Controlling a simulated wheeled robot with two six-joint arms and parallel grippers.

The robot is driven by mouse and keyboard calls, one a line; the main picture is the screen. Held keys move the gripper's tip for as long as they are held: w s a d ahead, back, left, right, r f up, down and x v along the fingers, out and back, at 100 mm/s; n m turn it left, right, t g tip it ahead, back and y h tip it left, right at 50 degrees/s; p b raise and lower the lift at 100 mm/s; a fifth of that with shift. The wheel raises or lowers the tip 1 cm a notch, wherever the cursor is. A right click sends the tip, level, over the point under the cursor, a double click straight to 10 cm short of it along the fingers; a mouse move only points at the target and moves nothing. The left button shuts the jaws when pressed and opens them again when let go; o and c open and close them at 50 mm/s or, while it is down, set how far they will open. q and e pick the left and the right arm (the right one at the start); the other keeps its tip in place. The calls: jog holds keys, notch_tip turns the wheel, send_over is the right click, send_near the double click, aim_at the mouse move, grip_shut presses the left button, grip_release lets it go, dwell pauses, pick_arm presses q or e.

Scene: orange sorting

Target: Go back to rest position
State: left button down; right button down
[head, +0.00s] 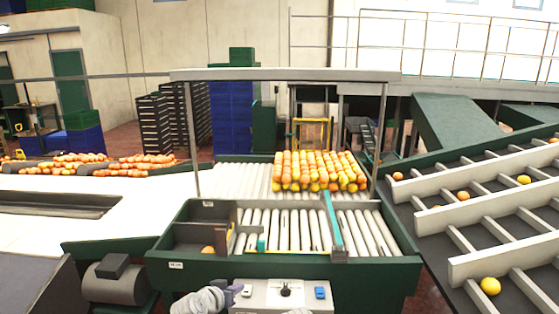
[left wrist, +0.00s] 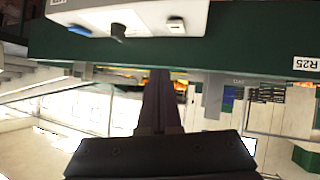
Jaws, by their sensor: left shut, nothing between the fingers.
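My left gripper (head: 236,291) shows at the bottom of the head view, beside the left end of the grey control box (head: 285,294). Its dark fingers are together with nothing between them; they also show shut in the left wrist view (left wrist: 160,95). In that upside-down view the control box (left wrist: 140,15) is at the top left, on the green sorter front (left wrist: 240,45).
The green-framed sorter (head: 385,268) has rollers and a left bin (head: 195,238) with an orange fruit (head: 208,250) partly visible. Many oranges (head: 318,170) sit at the far end of the rollers. Sloping lanes (head: 500,215) with a few fruits are at right. A grey motor (head: 115,280) is at left.

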pick_arm(q)
jog(key=s+d+f+m+g+b, duration=0.1)
jog(key=s+d+f+m+g, duration=0.1)
jog(key=s+d+f+g, duration=0.3)
jog(key=s+f+g+y+b, duration=0.1)
jog(key=s+f+g+y, duration=0.2)
jog(key=s, duration=0.5)
jog(key=s+d+f+g+y+b, duration=0.1)
jog(key=s+f+g+y, duration=0.1)
jog(key=s+f, duration=0.4)
jog(key=shift+s+d+g+y, duration=0.15)
jog(key=shift+s+g+y, duration=0.25)
jog(key=shift+s+g, duration=0.55)
jog(key=shift+s+f+t, duration=0.1)
jog(key=shift+s+t, duration=0.1)
jog(key=shift+t, duration=0.05)
